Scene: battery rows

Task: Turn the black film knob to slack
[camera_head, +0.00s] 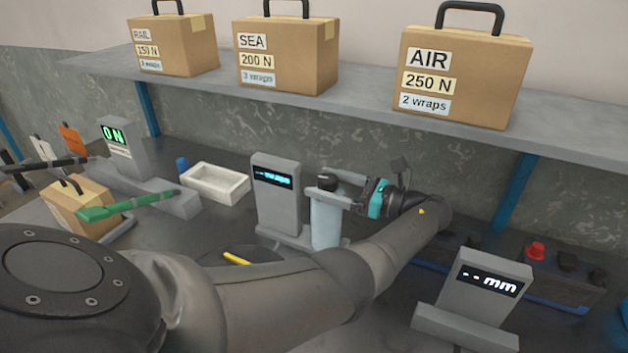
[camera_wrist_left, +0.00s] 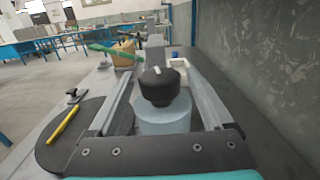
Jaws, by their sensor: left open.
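The black film knob (camera_head: 327,181) sits on top of an upright pale blue film roll (camera_head: 325,222). In the left wrist view the knob (camera_wrist_left: 160,87) is dark and rounded, with a small white mark on its top. The pale blue roll (camera_wrist_left: 163,117) shows beneath it. My left gripper (camera_head: 330,184) reaches in from the right in the head view. Its two fingers lie open on either side of the knob, and the left wrist view shows gaps between knob and fingers (camera_wrist_left: 161,66). My right gripper is not in view.
A grey display stand (camera_head: 277,205) is close beside the roll. A white tray (camera_head: 215,183) and a carton (camera_head: 75,208) with a green-handled bar (camera_head: 125,206) are farther left. An "mm" display (camera_head: 487,290) stands right. A shelf with labelled boxes (camera_head: 285,55) hangs above.

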